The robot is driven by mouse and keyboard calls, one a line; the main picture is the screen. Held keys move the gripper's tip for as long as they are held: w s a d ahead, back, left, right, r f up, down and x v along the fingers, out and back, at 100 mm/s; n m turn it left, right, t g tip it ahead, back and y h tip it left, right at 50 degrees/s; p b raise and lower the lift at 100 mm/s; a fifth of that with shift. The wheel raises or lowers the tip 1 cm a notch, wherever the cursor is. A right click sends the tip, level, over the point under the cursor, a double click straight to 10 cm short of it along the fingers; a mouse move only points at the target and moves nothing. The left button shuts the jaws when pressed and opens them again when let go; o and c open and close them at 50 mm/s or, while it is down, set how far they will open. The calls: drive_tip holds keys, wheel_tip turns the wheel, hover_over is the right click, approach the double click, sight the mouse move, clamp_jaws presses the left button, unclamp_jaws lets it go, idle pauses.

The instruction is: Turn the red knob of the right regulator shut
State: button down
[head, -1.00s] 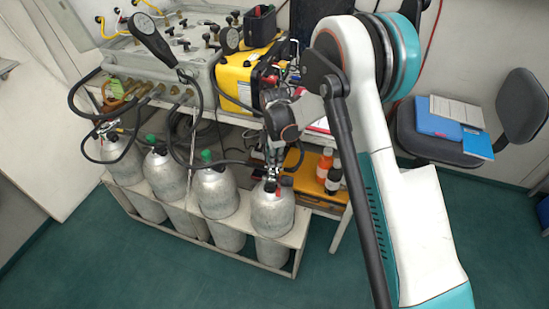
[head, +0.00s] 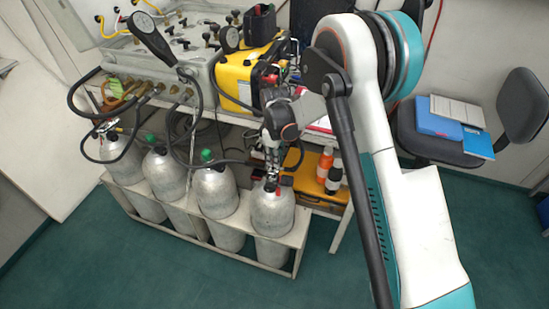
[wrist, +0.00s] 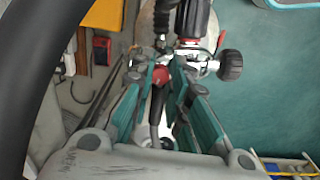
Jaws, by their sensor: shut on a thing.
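The red knob (wrist: 161,75) shows in the wrist view between the teal-padded fingers of my gripper (wrist: 164,84). My gripper is shut on it. The knob belongs to the metal regulator (wrist: 195,60) on the right cylinder, which has a black side knob (wrist: 230,65). In the head view my gripper (head: 271,168) points down at the top of the right cylinder (head: 272,212). There the gripper hides most of the regulator, and I cannot tell the knob's turn angle.
More grey cylinders (head: 214,194) stand to the left in a pale rack (head: 268,252). Above are a shelf with the grey air panel (head: 168,65), a yellow case (head: 240,76) and black hoses. Orange bottles (head: 325,163) stand just right of the gripper. The floor in front is clear.

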drive_tip(key=m, duration=1.4)
idle(0.4)
drive_tip(key=c, duration=1.5)
unclamp_jaws()
wheel_tip(320, 180, up, 12)
drive_tip(key=shift+r, duration=0.1)
